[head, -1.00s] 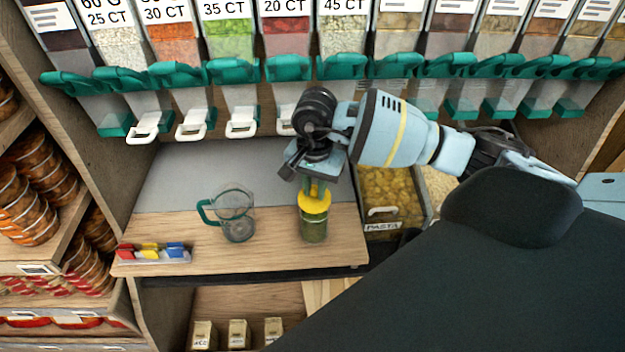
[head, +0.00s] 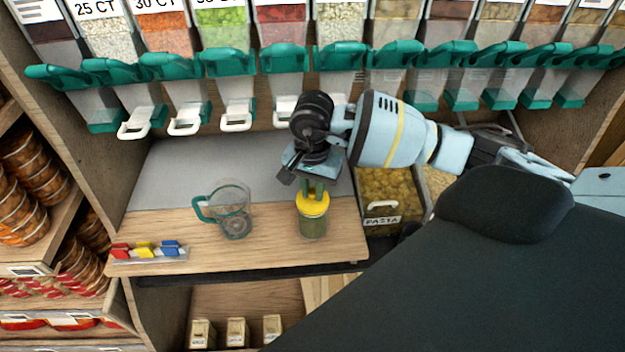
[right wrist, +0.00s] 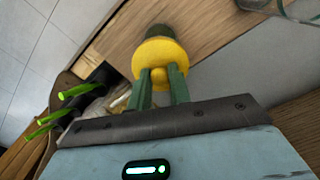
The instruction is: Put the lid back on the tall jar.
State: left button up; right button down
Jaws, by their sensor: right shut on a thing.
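The tall jar (head: 313,226) is greenish and stands upright on the wooden counter. It also shows in the right wrist view (right wrist: 154,31). The yellow lid (head: 313,204) sits at the jar's top, and the wrist view shows it as a round disc with a knob (right wrist: 155,56). Whether it is fully seated I cannot tell. My right gripper (head: 314,188) points down from above, and its green fingers (right wrist: 158,76) are shut on the lid's knob. My left gripper is not in view.
A clear jug (head: 234,210) with a green handle stands left of the jar. A rack of coloured clips (head: 149,252) lies at the counter's left front. Dispensers with green holders (head: 228,62) hang above. A pasta bin (head: 388,200) is right of the counter.

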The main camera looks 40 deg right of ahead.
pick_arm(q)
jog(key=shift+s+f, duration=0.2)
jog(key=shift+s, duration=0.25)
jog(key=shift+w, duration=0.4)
pick_arm(e)
jog(key=shift+f, duration=0.2)
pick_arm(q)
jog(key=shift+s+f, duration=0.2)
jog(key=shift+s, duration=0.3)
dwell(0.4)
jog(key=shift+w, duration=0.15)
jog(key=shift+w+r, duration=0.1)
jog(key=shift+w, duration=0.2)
pick_arm(e)
jog(key=c, duration=1.2)
grip_release()
jog(key=shift+o, duration=0.3)
jog(key=o, duration=0.4)
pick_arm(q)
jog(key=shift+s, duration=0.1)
